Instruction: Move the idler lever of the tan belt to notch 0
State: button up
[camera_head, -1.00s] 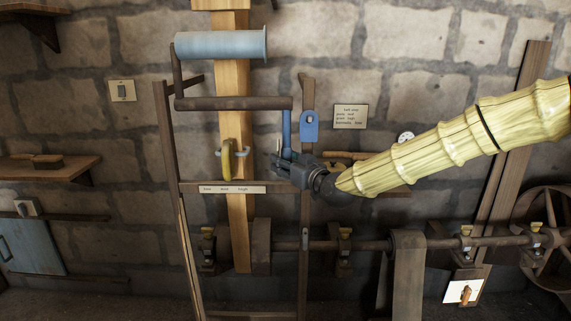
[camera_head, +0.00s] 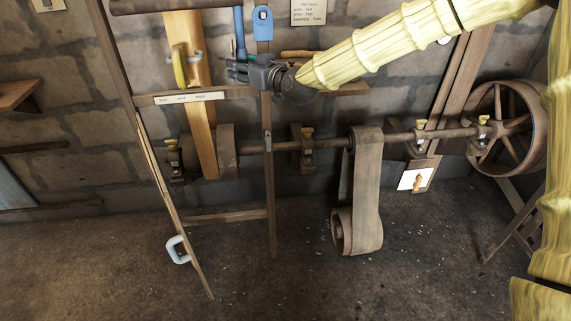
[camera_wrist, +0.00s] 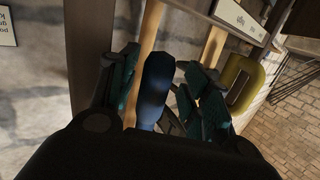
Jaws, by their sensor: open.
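The tan belt (camera_head: 190,90) runs as a broad upright strap in front of the stone wall, down to a pulley on the shaft. A blue lever (camera_head: 239,38) hangs beside it on the right; I take it to be the idler lever, but its upper end is out of view. My gripper (camera_head: 242,71) is at the lever's lower end, fingers pointing left. In the wrist view the blue lever (camera_wrist: 154,85) stands between the dark open fingers (camera_wrist: 160,95); I cannot tell whether they touch it. No notch numbers are readable.
A yellow handle (camera_head: 180,66) sits left of my gripper on the belt. A labelled strip (camera_head: 182,97) lies on the wooden crossbar below. A blue plate with a hole (camera_head: 263,22) is on the post at right. A brown belt (camera_head: 367,190) hangs from the shaft.

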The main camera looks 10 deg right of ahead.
jog(key=s+d+r+m+g+p, duration=0.1)
jog(key=s+d+r+p, duration=0.1)
jog(key=s, duration=0.3)
jog(key=s+d+r+g+h+p, duration=0.1)
jog(key=s+d+r+p, duration=0.1)
jog(key=s+p, duration=0.15)
jog(key=s+d+r+m+g+p, duration=0.1)
jog(key=s+d+r, duration=0.1)
jog(key=s, duration=0.3)
jog(key=s+d+f+m+g+h, duration=0.1)
jog(key=s+f, duration=0.3)
jog(key=f, duration=0.9)
jog(key=s+d+f+m+g+h+p, duration=0.1)
jog(key=s+f, duration=0.4)
jog(key=f, duration=0.8)
jog(key=shift+s+d+f+g+h, duration=0.2)
jog(key=shift+d+g+h, duration=0.35)
jog(key=shift+g, duration=0.45)
jog(key=shift+a, duration=0.1)
